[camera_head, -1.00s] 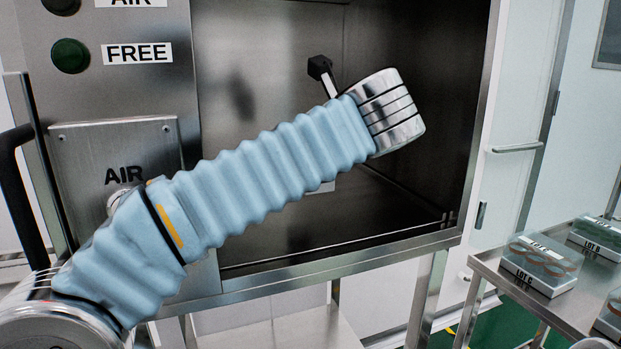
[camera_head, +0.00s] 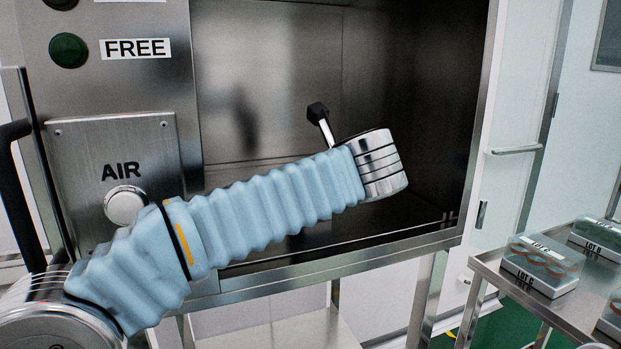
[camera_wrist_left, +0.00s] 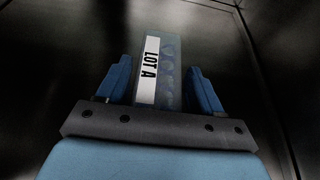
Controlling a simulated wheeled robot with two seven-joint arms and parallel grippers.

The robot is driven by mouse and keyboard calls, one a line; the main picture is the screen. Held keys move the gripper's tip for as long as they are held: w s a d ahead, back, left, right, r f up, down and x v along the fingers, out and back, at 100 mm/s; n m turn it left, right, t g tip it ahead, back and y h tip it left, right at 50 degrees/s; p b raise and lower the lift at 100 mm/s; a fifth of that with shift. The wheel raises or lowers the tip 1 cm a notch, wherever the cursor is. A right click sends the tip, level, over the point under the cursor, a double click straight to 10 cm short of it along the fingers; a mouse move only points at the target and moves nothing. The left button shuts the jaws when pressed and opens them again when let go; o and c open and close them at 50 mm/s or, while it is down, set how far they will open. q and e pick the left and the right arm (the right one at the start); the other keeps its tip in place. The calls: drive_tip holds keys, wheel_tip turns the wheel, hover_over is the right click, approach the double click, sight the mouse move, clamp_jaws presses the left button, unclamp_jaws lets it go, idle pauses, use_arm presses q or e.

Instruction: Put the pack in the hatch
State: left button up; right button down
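The pack labelled LOT A (camera_wrist_left: 158,72) is a clear box with a white label strip, seen in the left wrist view. The hatch is the open, dark steel chamber (camera_head: 270,80) in the head view. My left arm reaches across its opening, with the wrist inside. The gripper and pack are hidden behind the wrist in the head view. I cannot tell whether the pack touches the chamber floor. My right gripper is not in view.
A steel panel left of the opening has a round AIR button (camera_head: 125,205) and a green lamp beside a FREE label (camera_head: 135,48). The chamber has a raised front sill (camera_head: 340,262). A steel cart (camera_head: 500,279) at right holds a LOT C pack (camera_head: 543,263) and a LOT B pack (camera_head: 597,236).

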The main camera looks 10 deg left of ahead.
use_arm(q)
drive_tip(key=shift+o, duration=1.1)
drive_tip(key=shift+r, duration=0.25)
drive_tip(key=v, duration=1.2)
drive_tip(key=shift+f, duration=0.1)
